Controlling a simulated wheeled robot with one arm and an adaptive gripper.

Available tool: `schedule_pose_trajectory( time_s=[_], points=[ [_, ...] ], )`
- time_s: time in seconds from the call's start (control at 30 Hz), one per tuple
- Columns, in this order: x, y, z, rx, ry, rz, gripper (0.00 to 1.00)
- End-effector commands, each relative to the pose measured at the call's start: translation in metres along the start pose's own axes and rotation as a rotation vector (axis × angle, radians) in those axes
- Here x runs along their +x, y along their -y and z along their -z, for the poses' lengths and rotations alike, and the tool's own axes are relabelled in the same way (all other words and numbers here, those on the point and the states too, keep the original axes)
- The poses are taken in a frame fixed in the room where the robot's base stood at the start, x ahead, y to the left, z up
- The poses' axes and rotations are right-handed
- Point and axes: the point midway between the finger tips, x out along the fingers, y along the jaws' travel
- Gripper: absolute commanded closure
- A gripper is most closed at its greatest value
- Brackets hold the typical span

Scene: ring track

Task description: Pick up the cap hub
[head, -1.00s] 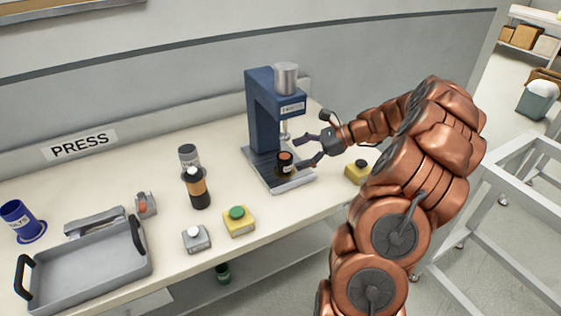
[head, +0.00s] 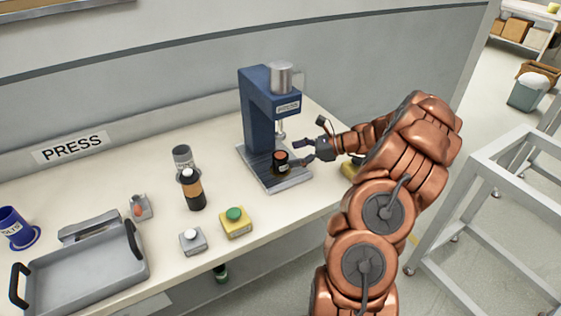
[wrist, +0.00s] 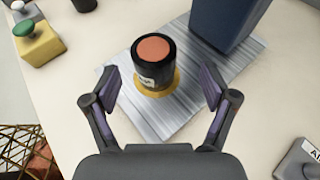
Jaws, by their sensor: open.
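The cap hub (head: 282,162) appears to be the short black cylinder with an orange top on the metal base plate of the blue press. In the wrist view the cylinder (wrist: 152,64) stands upright on a yellow-gold ring, with a small white label on its side. My gripper (head: 305,152) is open beside it, on its right in the head view. In the wrist view my gripper (wrist: 159,88) has one finger on each side, short of the cylinder, with nothing between the fingertips.
The blue press (head: 256,115) rises just behind the cylinder. A yellow box with a green button (head: 235,222), a grey button box (head: 192,241), a black-and-orange bottle (head: 193,190) and a grey tray (head: 85,275) stand to the left. Another yellow box (head: 350,170) is partly behind my arm.

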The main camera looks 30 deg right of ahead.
Motion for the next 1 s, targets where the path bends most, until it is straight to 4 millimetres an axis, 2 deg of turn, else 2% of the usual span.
schedule_pose_trajectory(
  time_s=[0.17, 0.43, 0.7, 1.0],
  points=[
    [0.012, -0.003, -0.001, -0.001, -0.001, -0.001, 0.15],
    [0.047, -0.008, 0.001, -0.001, -0.001, -0.003, 0.15],
    [0.051, -0.007, 0.002, -0.002, -0.001, 0.002, 0.15],
    [0.051, -0.007, 0.002, -0.002, -0.001, 0.001, 0.45]
  ],
)
